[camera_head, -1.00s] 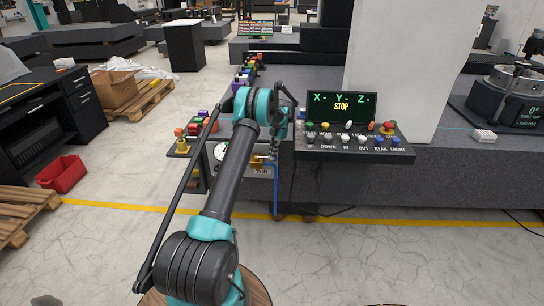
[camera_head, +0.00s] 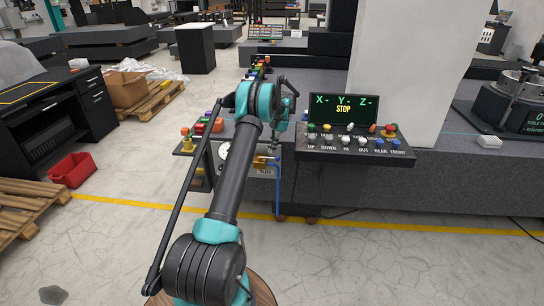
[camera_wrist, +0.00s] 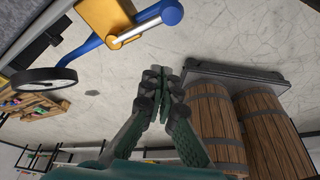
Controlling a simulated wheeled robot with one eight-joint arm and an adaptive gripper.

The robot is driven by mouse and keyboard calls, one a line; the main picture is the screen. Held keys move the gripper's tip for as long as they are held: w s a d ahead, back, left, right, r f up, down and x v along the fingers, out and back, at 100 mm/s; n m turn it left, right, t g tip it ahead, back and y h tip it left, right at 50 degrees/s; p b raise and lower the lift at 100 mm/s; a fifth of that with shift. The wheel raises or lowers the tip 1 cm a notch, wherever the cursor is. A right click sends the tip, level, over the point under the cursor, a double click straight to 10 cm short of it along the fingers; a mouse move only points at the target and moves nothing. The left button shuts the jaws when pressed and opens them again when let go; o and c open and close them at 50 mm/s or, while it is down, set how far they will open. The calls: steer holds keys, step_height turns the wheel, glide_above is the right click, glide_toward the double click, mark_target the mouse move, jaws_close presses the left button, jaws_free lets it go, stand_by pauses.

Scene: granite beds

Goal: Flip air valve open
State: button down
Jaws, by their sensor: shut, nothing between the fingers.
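The air valve is a brass body (camera_head: 262,160) above the AIR label on the front of the granite bed. In the wrist view its yellow body (camera_wrist: 105,18) is at the top, with a silver lever (camera_wrist: 148,28) ending in a blue tip. A blue hose (camera_head: 277,195) runs down from it and also shows in the wrist view (camera_wrist: 80,50). My gripper (camera_wrist: 160,76) is shut and empty, with its fingertips below the lever in that picture and apart from it. In the head view my gripper is small and partly hidden by my arm, close to the valve.
A round gauge (camera_head: 223,151) sits left of the valve. A control console (camera_head: 354,145) with buttons juts out at the right. Coloured knobs (camera_head: 200,128) stand on a shelf at the left. A red bin (camera_head: 72,169) and pallets are farther left. The floor in front is clear.

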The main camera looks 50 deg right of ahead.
steer(key=shift+v, duration=2.45)
steer(key=shift+w, duration=0.1)
